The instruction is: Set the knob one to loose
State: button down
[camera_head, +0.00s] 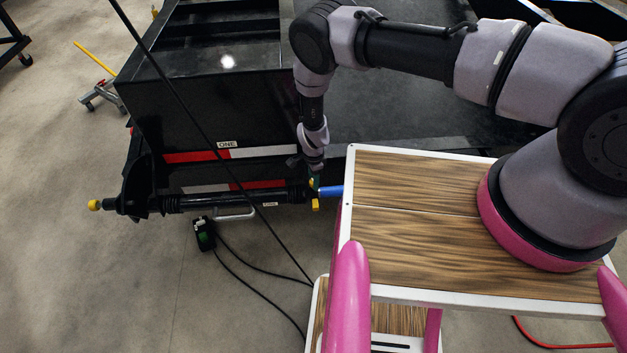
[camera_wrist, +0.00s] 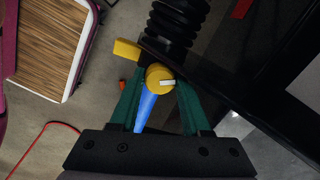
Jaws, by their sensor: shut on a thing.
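A black shaft (camera_head: 240,200) with a label reading ONE runs along the side of the black trailer. At its right end is a yellow knob, which shows in the wrist view (camera_wrist: 154,74) with a white mark on its face. A blue rod (camera_head: 331,191) sticks out there; it also shows in the wrist view (camera_wrist: 146,110). My gripper (camera_head: 314,184) is at this end of the shaft. In the wrist view its green fingers (camera_wrist: 160,84) close on the yellow knob from both sides. The fingertips partly hide the knob's sides. I cannot read a loose or tight marking.
A yellow tab (camera_wrist: 127,48) juts out beside the knob. Another yellow knob (camera_head: 94,205) is at the shaft's far left end. The black trailer (camera_head: 200,110) carries a second ONE label. A small black box (camera_head: 203,235) with cables lies on the floor below.

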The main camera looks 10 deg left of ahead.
jog(key=shift+c, duration=1.9)
grip_release()
jog(key=m, duration=0.4)
notch_tip(320, 180, up, 30)
jog(key=s+a+y, duration=0.1)
jog(key=a+y, duration=0.1)
jog(key=shift+a+t+y, duration=0.2)
jog(key=shift+t+y, duration=0.1)
